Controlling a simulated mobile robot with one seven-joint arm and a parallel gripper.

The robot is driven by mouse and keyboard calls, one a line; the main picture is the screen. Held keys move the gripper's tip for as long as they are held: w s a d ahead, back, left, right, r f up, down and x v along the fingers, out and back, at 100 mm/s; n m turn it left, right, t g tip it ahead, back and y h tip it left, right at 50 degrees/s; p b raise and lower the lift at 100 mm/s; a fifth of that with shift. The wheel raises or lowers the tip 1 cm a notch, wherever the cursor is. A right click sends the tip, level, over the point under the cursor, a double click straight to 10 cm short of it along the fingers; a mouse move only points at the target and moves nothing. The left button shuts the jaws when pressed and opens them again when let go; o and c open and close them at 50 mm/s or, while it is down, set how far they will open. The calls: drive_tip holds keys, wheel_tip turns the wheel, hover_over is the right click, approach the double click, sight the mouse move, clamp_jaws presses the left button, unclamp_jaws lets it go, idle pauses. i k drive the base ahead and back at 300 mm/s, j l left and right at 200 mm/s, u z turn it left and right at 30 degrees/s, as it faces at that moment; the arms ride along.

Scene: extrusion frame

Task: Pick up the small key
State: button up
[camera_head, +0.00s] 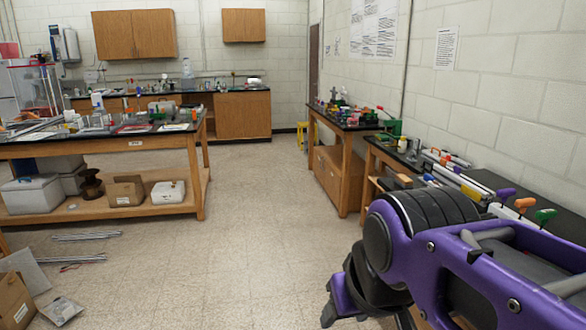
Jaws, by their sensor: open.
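I cannot make out the small key anywhere in this view; at this distance the small items on the tables are too tiny to tell apart. My purple and black arm fills the lower right. My gripper (345,302) is at its lower left end, over the floor, with dark fingers partly cut off by the bottom edge. It is open, and I see nothing held in it.
A wooden workbench (193,155) with crowded top and boxes below stands left. A side table (345,150) and a black-topped bench (383,149) with colored-handled tools line the right wall. Metal rods (85,237) and boxes lie on the left floor. The middle floor is clear.

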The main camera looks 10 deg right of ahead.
sight(504, 193)
drive_tip(key=i, duration=1.15)
drive_tip(key=i+z, duration=0.8)
drive_tip(key=z, duration=0.15)
drive_tip(key=i+z, duration=0.15)
drive_tip(key=z, duration=0.25)
drive_tip(key=i+z, duration=0.1)
drive_tip(key=z, duration=0.3)
drive_tip(key=i+j+z, duration=0.15)
drive_tip(key=z, duration=0.3)
